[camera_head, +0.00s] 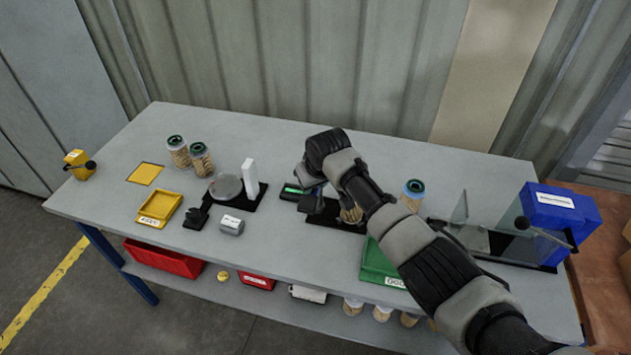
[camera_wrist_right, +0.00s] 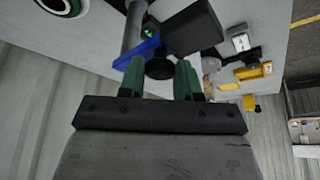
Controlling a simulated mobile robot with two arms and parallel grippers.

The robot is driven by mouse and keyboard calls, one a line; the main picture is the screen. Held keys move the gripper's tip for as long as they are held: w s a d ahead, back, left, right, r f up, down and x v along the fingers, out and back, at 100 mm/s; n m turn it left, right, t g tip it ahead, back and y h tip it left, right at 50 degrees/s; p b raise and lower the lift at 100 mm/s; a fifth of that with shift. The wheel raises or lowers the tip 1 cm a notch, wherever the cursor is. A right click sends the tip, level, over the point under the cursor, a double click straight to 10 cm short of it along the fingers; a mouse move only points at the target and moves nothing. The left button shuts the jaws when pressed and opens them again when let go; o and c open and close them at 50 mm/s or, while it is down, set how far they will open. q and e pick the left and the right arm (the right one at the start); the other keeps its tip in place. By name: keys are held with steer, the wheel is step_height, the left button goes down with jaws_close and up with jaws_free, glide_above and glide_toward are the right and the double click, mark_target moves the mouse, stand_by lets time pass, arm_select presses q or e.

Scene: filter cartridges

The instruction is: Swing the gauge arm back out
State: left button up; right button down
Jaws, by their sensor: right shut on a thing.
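The gauge stand has a black base (camera_head: 340,222) at the middle of the table, largely hidden by my right arm. In the right wrist view, its blue gauge arm (camera_wrist_right: 139,53) carries a black knob (camera_wrist_right: 159,69), next to a dark block (camera_wrist_right: 192,27) and a grey post (camera_wrist_right: 134,26). My right gripper (camera_wrist_right: 160,77) has its green fingers on either side of the knob and is shut on it. In the head view, the right gripper (camera_head: 310,197) is over the stand, its fingertips mostly hidden. A cartridge (camera_head: 351,214) shows partly behind the arm. My left gripper is not in view.

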steer(key=shift+r, duration=0.15)
steer(key=c, duration=1.1)
jaws_free()
steer(key=o, duration=0.3)
steer(key=shift+a, duration=0.1)
steer(key=b+v, duration=0.1)
steer(key=v, duration=0.9)
steer(key=shift+s+r+b, duration=0.15)
steer(key=shift+r+b, duration=0.1)
steer(key=shift+b, duration=0.1)
steer(key=shift+f, duration=0.1)
